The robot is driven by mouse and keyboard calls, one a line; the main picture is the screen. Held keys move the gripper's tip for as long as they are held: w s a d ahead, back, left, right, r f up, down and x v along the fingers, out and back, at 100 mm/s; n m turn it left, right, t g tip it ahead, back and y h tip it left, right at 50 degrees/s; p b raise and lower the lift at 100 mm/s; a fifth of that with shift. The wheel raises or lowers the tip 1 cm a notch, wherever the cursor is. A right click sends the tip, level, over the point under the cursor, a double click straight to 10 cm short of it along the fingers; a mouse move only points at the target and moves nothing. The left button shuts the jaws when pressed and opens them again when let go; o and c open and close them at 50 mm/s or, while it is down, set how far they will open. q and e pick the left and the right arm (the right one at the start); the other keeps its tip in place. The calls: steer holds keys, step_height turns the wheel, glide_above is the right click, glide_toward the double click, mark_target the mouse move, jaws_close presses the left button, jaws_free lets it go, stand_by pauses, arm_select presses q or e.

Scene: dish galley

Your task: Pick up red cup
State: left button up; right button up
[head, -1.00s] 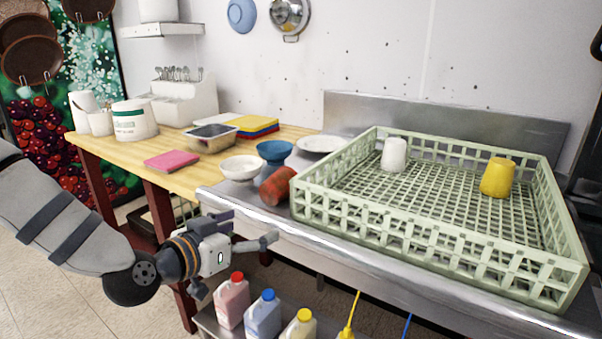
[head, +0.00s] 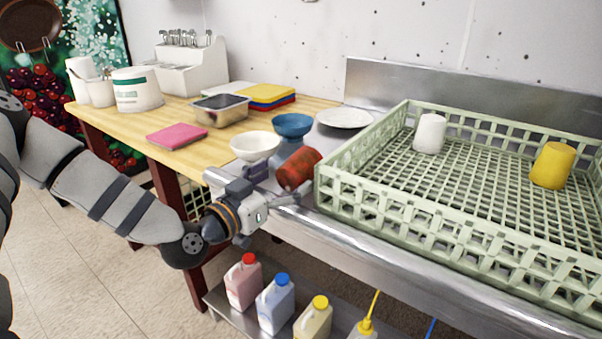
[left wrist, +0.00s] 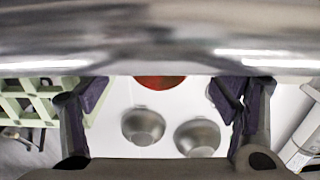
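The red cup (head: 299,168) has darker mottled patches and lies tilted on its side on the steel counter, just left of the green rack. My left gripper (head: 280,184) is at the counter's front edge, close in front of the cup, with its fingers spread. In the left wrist view the red cup (left wrist: 160,82) shows as a red sliver between the open fingers (left wrist: 160,96); a steel band hides the rest of it. I see no clear grip on the cup. My right gripper is not in view.
The green rack (head: 385,213) holds a white cup (head: 430,134) and a yellow cup (head: 552,165). A white bowl (head: 255,146), a blue bowl (head: 292,125) and a white plate (head: 344,118) stand behind the red cup. Bottles (head: 275,303) stand on the shelf below.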

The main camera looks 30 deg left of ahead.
mark_target(300, 165)
arm_select(q)
steer(key=w, duration=0.2)
steer(key=w+b, duration=0.1)
steer(key=w, duration=0.2)
steer(key=shift+w+d+f, duration=0.15)
steer(key=shift+w+d, duration=0.05)
steer(key=shift+w, duration=0.25)
steer(key=shift+r, duration=0.3)
steer(key=c, duration=1.2)
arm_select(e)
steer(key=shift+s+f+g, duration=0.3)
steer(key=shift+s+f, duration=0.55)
